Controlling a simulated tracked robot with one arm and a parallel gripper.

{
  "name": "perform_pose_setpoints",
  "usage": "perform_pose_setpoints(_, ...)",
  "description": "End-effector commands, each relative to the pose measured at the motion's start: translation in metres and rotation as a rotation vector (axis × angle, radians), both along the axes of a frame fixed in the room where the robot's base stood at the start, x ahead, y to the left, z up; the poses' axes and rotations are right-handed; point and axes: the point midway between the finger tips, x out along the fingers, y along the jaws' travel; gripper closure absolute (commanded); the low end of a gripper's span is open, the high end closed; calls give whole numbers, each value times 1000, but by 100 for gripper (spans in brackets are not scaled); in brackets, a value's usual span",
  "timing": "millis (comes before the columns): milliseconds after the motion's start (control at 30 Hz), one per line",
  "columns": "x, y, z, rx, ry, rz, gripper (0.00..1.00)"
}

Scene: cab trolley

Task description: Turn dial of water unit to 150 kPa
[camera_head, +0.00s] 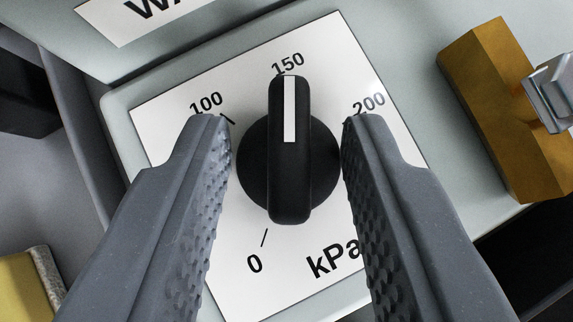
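The black dial (262,165) sits in the middle of a white scale plate (180,125) marked 0, 100, 150, 200 and kPa. The white line on its raised bar points up at the 150 label (288,64). The plate appears tilted in the picture. My gripper (285,125) is open, with one ridged grey finger on each side of the dial. The fingertips reach past the dial's middle and stand clear of its raised bar. The right finger lies close to the dial's edge; whether it touches cannot be told. The fingers cover parts of the scale.
The plate is on a pale grey-green water unit (125,98). A brown-yellow block (495,110) with a metal fitting (552,92) stands out at the right. A partly visible white label (105,25) is above. A yellow object (22,290) is at lower left.

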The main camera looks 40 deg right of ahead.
Motion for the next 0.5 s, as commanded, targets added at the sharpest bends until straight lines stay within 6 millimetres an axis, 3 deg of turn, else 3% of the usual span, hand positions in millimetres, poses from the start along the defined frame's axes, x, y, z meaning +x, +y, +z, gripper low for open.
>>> perform_pose_setpoints(500,-7,6,12,-3,-3,0,67)
